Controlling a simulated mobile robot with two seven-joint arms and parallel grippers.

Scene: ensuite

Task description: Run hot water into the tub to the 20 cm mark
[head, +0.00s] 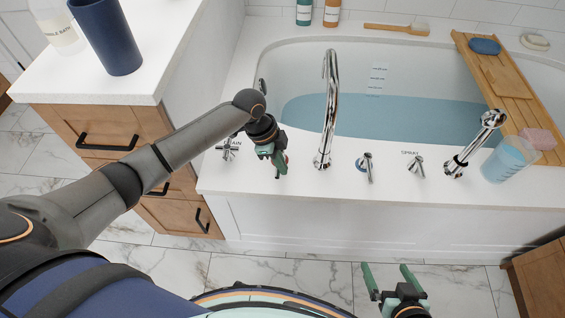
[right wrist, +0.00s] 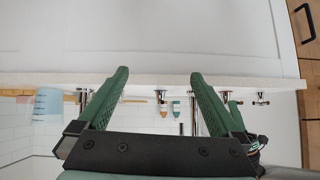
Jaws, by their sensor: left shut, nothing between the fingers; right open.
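The white tub (head: 262,62) holds blue water (head: 410,118). Its level meets the lower part of a printed scale (head: 376,78) on the far inner wall; the figures are too small to read. The chrome spout (head: 330,110) stands on the near rim, and I see no clear stream from it. My left gripper (head: 280,166) is shut and empty, low over the rim left of the spout, hiding whatever handle is there. A cross handle (head: 366,166) stands right of the spout. My right gripper (head: 390,268) is open before the tub front; its fingers also show in the right wrist view (right wrist: 160,72).
A drain handle (head: 229,150), a spray handle (head: 415,166), a hand shower (head: 468,148) and a clear jug of blue liquid (head: 506,160) line the rim. A wooden caddy (head: 497,88) spans the tub. A cabinet (head: 105,122) stands left, with a blue cup (head: 105,38) on top.

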